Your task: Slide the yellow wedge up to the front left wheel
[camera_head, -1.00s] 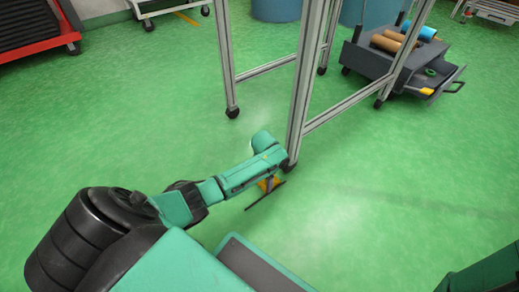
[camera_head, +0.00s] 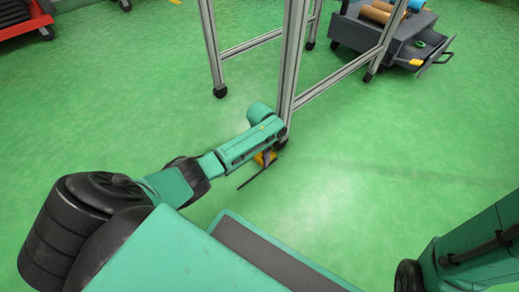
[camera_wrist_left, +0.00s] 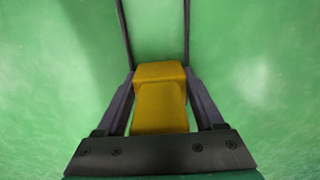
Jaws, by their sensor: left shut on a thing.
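The yellow wedge (camera_head: 266,158) is low at the floor below the end of my left arm. My left gripper (camera_head: 262,160) is shut on it, with a finger on each side. In the left wrist view the wedge (camera_wrist_left: 160,105) fills the space between the fingers. The nearest wheel (camera_head: 281,142) of the aluminium frame is dark and sits just up and right of the wedge, partly behind my arm. I cannot tell whether wedge and wheel touch. The wheel does not show clearly in the wrist view. My right gripper is out of view.
The frame's upright post (camera_head: 289,60) rises close beside my left forearm. Another wheel (camera_head: 220,91) stands farther back left. A grey cart (camera_head: 395,45) with rolls stands at the back right. Green floor (camera_head: 370,190) is clear to the right and left.

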